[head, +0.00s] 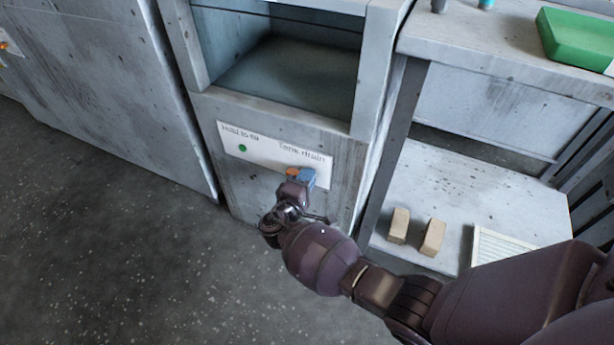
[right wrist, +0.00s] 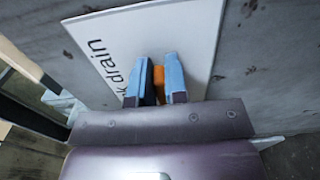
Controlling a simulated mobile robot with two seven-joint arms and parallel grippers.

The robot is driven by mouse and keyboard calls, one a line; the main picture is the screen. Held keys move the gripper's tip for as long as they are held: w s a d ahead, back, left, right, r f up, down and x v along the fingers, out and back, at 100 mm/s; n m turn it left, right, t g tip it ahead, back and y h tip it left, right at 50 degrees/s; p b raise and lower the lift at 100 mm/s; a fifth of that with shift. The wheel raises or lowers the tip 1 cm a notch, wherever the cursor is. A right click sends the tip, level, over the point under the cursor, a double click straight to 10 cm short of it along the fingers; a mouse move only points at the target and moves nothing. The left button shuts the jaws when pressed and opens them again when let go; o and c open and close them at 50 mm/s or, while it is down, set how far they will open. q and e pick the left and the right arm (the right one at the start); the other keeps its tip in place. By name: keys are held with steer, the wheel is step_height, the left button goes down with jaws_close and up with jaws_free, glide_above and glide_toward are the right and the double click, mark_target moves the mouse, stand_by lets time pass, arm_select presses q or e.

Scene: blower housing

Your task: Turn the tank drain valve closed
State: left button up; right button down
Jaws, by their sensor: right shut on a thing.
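The tank drain valve has a small orange handle (head: 292,171) on the white label plate (head: 262,150) of the grey tank cabinet. In the right wrist view the orange handle (right wrist: 158,78) sits between the two blue fingers of my right gripper (right wrist: 158,82), under the printed word "drain". My right gripper (head: 301,176) is shut on the handle, and its fingers hide much of it in both views. The handle's exact angle cannot be told. My left gripper is not in view.
A green button (head: 242,148) is at the plate's left. The cabinet has an open basin (head: 290,75) above. To the right, a shelf (head: 430,200) holds two tan blocks (head: 416,230), and a green box (head: 578,38) lies on the bench top. The floor at left is clear.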

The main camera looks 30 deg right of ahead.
stand_by(0.4)
steer(key=c, duration=1.1)
jaws_free()
steer(key=shift+c, duration=0.2)
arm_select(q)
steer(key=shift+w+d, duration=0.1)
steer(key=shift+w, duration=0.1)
arm_select(e)
steer(key=shift+r, duration=0.25)
arm_select(q)
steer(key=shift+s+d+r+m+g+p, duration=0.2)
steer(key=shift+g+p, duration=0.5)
steer(key=shift+p, duration=1.3)
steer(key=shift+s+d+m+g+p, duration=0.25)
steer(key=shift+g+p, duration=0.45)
steer(key=shift+p, duration=1.25)
arm_select(e)
step_height(320, 180, up, 19)
steer(key=shift+r, duration=0.2)
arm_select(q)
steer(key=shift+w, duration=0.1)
